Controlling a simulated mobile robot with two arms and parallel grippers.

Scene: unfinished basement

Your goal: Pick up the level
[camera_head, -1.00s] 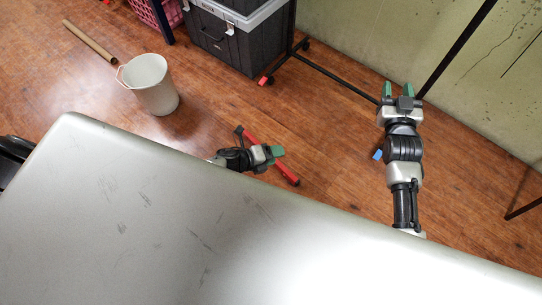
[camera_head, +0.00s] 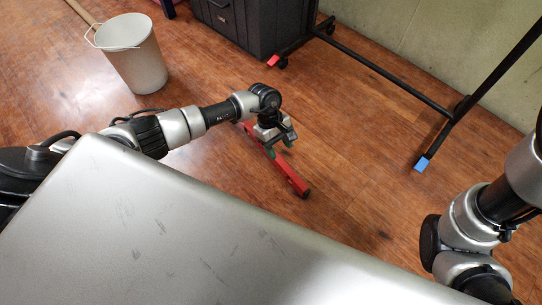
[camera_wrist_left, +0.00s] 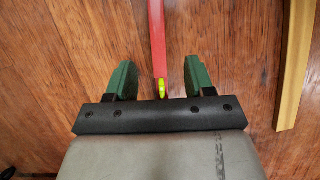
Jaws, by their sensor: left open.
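The level is a long red bar (camera_head: 290,175) lying on the wooden floor, just beyond the edge of the silver surface. In the left wrist view, the red level (camera_wrist_left: 157,35) runs between my two green fingertips, with a yellow-green vial near its close end. My left gripper (camera_head: 275,149) is above the level and hides part of it. It also shows in the left wrist view (camera_wrist_left: 160,76), where its fingers are apart with the level between them and gaps on both sides. My right arm is at the right edge; its gripper is out of view.
A white bucket (camera_head: 133,58) stands at the upper left, and a dark storage box (camera_head: 262,22) at the top. A black metal frame (camera_head: 385,75) with a blue-tipped foot stands at the right. A yellowish strip (camera_wrist_left: 296,65) lies right of the level in the wrist view.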

